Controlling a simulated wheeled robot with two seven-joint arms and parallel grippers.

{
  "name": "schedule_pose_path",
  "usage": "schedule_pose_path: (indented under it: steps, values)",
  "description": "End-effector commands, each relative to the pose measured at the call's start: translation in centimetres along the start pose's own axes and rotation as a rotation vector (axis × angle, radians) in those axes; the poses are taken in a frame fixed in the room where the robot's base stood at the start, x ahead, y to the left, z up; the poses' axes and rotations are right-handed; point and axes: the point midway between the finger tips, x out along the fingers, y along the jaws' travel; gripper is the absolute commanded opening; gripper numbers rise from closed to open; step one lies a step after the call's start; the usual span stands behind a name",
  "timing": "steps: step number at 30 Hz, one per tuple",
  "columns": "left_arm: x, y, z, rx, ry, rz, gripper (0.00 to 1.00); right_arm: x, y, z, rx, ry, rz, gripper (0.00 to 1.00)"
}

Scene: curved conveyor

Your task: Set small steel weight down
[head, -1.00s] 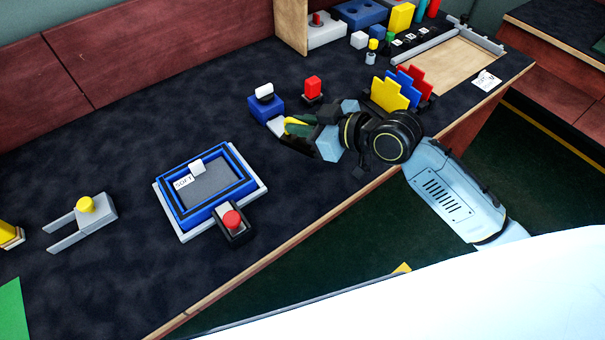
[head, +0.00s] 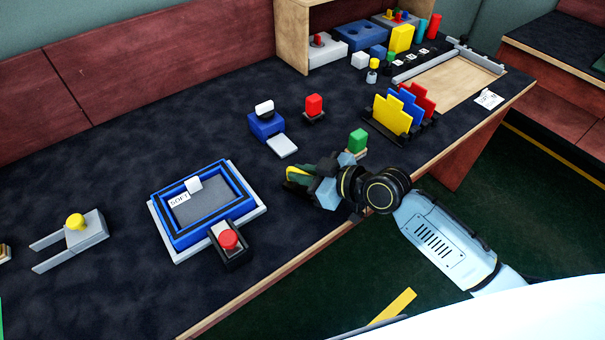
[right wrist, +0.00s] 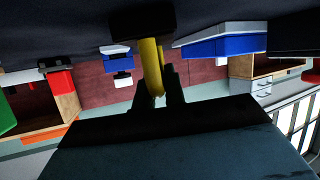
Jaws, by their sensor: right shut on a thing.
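My right gripper (head: 298,180) is over the front part of the dark bench, right of the blue-rimmed tray marked SOFT. In the right wrist view its fingers (right wrist: 160,98) are shut on a yellow upright piece (right wrist: 152,62) with a wide dark block (right wrist: 140,25) at its far end. The block is close to the dark bench top; I cannot tell whether it touches. In the head view the held piece shows only as a bit of yellow and green. I cannot make out a steel surface on it. My left gripper is not in view.
The SOFT tray (head: 250,208) and a red button box (head: 232,250) stand to the left. A blue device with a grey plate (head: 283,146) and a red block (head: 314,103) lie behind. A green block (head: 357,140) and card rack (head: 428,127) stand right. The bench's front edge is near.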

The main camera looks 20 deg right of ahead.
Motion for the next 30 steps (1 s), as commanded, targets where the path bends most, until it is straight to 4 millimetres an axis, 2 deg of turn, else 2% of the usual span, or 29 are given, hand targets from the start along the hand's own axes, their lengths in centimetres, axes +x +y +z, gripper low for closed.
schedule_pose_path:
  steps: [9, 10, 15, 26, 30]
  values:
    - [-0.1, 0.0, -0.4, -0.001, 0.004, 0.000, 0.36, 0.1, 0.0, -0.1, -0.001, 0.005, 0.001, 0.00]
    - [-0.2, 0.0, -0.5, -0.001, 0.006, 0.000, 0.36, 0.1, 0.0, 0.1, 0.000, 0.000, 0.000, 0.14]
    - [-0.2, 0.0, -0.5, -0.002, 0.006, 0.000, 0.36, 0.0, 0.0, 0.1, 0.000, 0.000, 0.000, 0.34]
    - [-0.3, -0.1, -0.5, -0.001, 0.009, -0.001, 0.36, -0.1, 0.0, -0.2, 0.000, 0.001, 0.000, 0.34]
    - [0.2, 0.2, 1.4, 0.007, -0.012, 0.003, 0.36, -2.4, 0.1, 0.0, -0.003, -0.004, 0.001, 0.34]
